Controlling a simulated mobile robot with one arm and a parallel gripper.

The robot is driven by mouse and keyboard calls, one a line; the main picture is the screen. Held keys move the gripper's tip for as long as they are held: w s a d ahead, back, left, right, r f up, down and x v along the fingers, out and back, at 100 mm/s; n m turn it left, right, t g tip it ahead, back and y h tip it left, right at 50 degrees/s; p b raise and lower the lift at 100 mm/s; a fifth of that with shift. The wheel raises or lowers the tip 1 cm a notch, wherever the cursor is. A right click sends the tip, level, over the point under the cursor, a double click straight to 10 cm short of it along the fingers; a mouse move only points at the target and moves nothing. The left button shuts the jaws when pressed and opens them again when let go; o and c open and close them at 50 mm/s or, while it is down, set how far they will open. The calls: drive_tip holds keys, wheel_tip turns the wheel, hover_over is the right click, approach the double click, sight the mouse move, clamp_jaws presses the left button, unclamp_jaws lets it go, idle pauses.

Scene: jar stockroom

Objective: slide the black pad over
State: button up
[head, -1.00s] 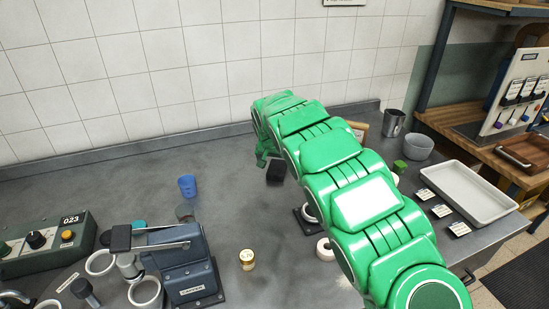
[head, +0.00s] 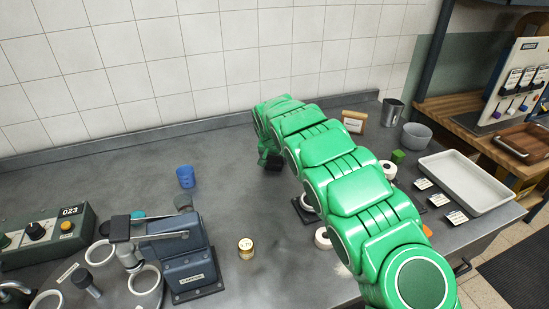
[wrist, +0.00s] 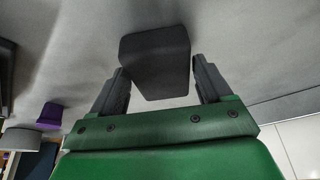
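A black pad (wrist: 155,62), shaped like a thick block, lies on the grey worktop. In the wrist view it is between and just beyond the two fingertips of my gripper (wrist: 159,74). The left finger is close to its left side, and a narrow gap shows at the right finger. I cannot tell whether either finger touches it. In the head view my gripper (head: 264,158) is low over the worktop near the back wall and hides most of the black pad (head: 274,164).
A blue cup (head: 186,177) stands left of my gripper. A grey tray (head: 466,184), a green cube (head: 398,156) and a wooden-framed card (head: 354,121) are to the right. The worktop's back left is clear.

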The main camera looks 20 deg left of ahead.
drive_tip(key=c, duration=0.7)
drive_tip(key=shift+o, duration=0.2)
drive_tip(key=shift+s+a, duration=7.1)
drive_tip(key=o, duration=1.1)
drive_tip(key=shift+r, duration=0.1)
drive_tip(key=v, duration=0.7)
drive_tip(key=shift+s+r, duration=0.2)
drive_tip(key=shift+r, duration=0.05)
drive_tip(key=shift+d, duration=0.1)
